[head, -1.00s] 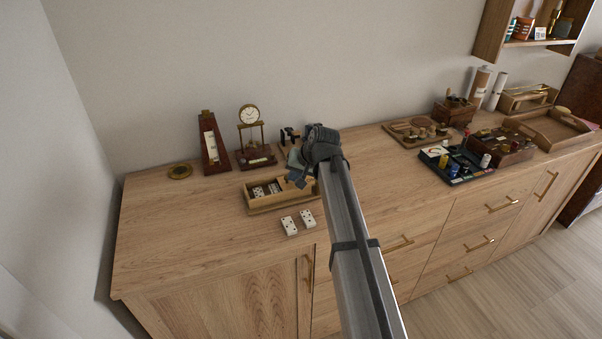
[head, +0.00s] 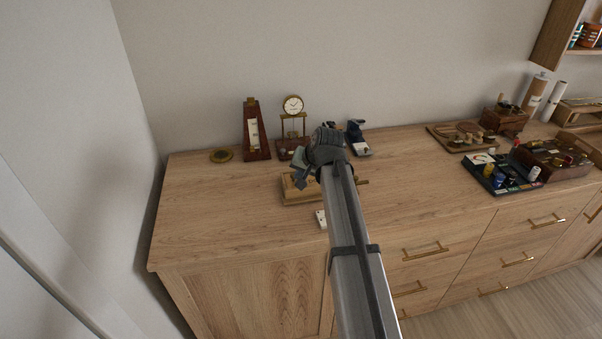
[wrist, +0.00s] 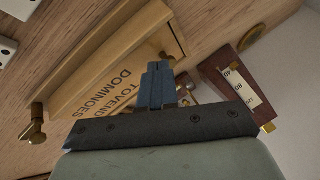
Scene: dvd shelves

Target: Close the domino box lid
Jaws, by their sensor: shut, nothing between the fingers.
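The wooden domino box (head: 303,197) sits on the cabinet top, partly hidden behind my arm in the head view. In the wrist view its lid (wrist: 120,92), lettered "TOVEND DOMINOES", lies along the box, and no dominoes show inside. A brass knob (wrist: 36,128) is at one end. Whether the lid is fully shut I cannot tell. Contact is unclear.
A loose domino (head: 321,219) lies in front of the box; white dominoes also show in the wrist view (wrist: 8,50). A metronome (head: 255,132) and a clock (head: 293,122) stand close behind. A brass disc (head: 221,156) lies at left. The front left top is clear.

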